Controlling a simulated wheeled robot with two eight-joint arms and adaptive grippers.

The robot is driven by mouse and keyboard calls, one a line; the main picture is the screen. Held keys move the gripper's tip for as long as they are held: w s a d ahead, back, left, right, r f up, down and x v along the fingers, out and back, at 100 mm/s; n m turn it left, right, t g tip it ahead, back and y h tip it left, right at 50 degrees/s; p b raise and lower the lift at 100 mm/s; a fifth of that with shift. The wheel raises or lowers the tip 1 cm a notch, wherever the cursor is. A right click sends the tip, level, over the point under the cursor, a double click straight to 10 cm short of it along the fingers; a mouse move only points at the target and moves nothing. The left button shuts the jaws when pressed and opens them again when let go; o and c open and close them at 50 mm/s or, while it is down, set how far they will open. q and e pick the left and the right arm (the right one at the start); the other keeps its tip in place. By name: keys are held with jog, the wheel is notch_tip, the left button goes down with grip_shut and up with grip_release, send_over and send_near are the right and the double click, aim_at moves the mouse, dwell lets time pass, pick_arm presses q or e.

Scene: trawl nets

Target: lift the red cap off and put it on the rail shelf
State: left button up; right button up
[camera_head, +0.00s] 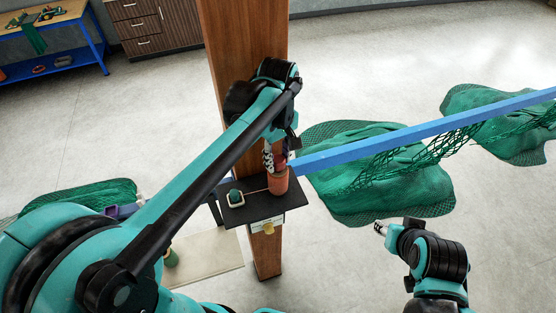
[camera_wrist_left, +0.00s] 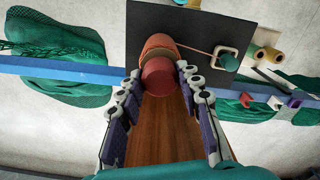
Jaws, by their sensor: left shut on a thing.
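The red cap (camera_wrist_left: 158,76) sits between the fingers of my left gripper (camera_head: 275,161), at the mouth of a terracotta-orange cylinder (camera_head: 278,183). In the left wrist view the cylinder (camera_wrist_left: 157,46) is right beyond the cap; I cannot tell whether they still touch. My left gripper (camera_wrist_left: 159,72) is shut on the cap. In the head view the gripper mostly hides the cap. The cylinder stands on a small black shelf (camera_head: 258,212) at the wooden post. My right gripper (camera_head: 380,229) is low at the right, away from the shelf; its jaw opening is unclear.
A dark green knob (camera_head: 235,196) with a pale loop sits on the shelf's left, a cord running toward the cylinder. The wooden post (camera_head: 240,60) rises behind. A blue rail (camera_head: 420,133) with green nets (camera_head: 380,185) extends right. The shelf between knob and cylinder looks mostly bare.

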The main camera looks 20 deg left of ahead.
aim_at(282, 161)
pick_arm(q)
jog(key=r, duration=0.2)
jog(key=d+r+b, duration=0.1)
jog(key=shift+s+r, duration=0.2)
jog(key=shift+r, duration=0.15)
jog(key=s+d+r+b, duration=0.1)
jog(key=s+d+r, duration=0.2)
jog(key=d+r, duration=0.3)
jog(key=shift+d+r+b, duration=0.25)
jog(key=shift+d+b, duration=0.05)
jog(key=shift+d, duration=1.85)
